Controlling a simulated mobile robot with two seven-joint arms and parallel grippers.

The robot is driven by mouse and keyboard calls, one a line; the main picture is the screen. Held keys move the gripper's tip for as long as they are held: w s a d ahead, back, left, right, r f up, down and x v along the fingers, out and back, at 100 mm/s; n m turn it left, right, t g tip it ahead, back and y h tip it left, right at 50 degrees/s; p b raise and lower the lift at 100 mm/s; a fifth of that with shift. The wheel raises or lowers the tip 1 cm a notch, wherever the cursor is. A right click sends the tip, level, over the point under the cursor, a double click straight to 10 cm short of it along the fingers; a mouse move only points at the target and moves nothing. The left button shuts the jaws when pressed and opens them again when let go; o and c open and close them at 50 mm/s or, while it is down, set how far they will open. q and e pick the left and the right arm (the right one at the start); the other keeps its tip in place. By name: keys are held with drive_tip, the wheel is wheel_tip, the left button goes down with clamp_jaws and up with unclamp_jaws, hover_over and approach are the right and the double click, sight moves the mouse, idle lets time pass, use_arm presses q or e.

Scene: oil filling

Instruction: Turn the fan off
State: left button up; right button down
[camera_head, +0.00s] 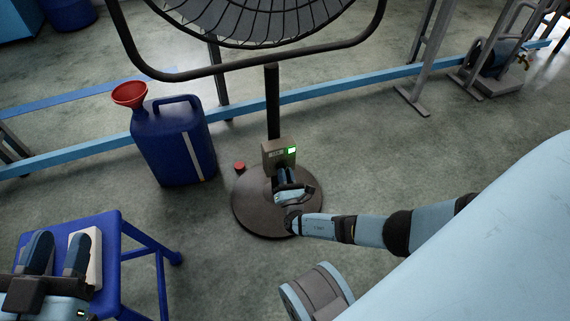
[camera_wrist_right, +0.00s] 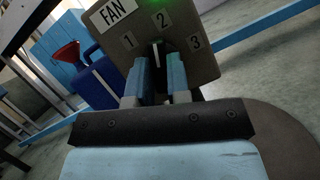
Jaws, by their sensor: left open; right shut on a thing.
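The fan (camera_head: 255,20) stands on a post over a round dark base. Its control box (camera_head: 270,153) has a lit green light; in the right wrist view its face (camera_wrist_right: 118,42) reads FAN, 1, 2 and 3. My right gripper (camera_head: 284,176) is at the front of this box, shut on a dark knob (camera_wrist_right: 158,46) below the 2. The fingers, also in the right wrist view (camera_wrist_right: 161,82), hide most of the knob. My left gripper (camera_head: 58,254) is open at lower left, over the blue stool beside a white block (camera_head: 92,262).
A blue canister (camera_head: 172,145) with a red funnel (camera_head: 129,94) stands left of the fan base (camera_head: 250,215). A small red object (camera_head: 239,167) is near the base's edge. A light blue rail (camera_head: 330,87) runs behind. The blue stool (camera_head: 108,225) is at lower left.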

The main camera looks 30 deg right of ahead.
use_arm(q)
drive_tip(key=shift+s+d+f+n+g+y+p, duration=0.3)
drive_tip(key=shift+s+d+n+g+p, duration=0.3)
drive_tip(key=shift+n+p, duration=0.6)
drive_tip(key=shift+s+d+f+n+g+y+p, duration=0.35)
drive_tip(key=shift+s+n+p, duration=0.35)
drive_tip(key=shift+p, duration=0.95)
use_arm(e)
drive_tip(key=shift+d+r+n+g+y, duration=0.1)
drive_tip(key=shift+n+g+y, duration=0.35)
drive_tip(key=shift+n+y, duration=2.85)
drive_tip(key=shift+d+r+n+g+y, duration=0.15)
drive_tip(key=shift+n+g+y, duration=0.35)
drive_tip(key=shift+n, duration=5.65)
drive_tip(key=shift+d+r+n+g+y, duration=0.1)
drive_tip(key=shift+n+g+y, duration=0.35)
drive_tip(key=shift+n+y, duration=2.85)
use_arm(q)
drive_tip(key=shift+r, duration=0.15)
use_arm(e)
drive_tip(key=n+h, duration=0.3)
drive_tip(key=shift+f, duration=0.1)
use_arm(q)
drive_tip(key=shift+a+r, duration=0.1)
drive_tip(key=shift+r, duration=0.1)
use_arm(e)
drive_tip(key=c, duration=1.1)
unclamp_jaws()
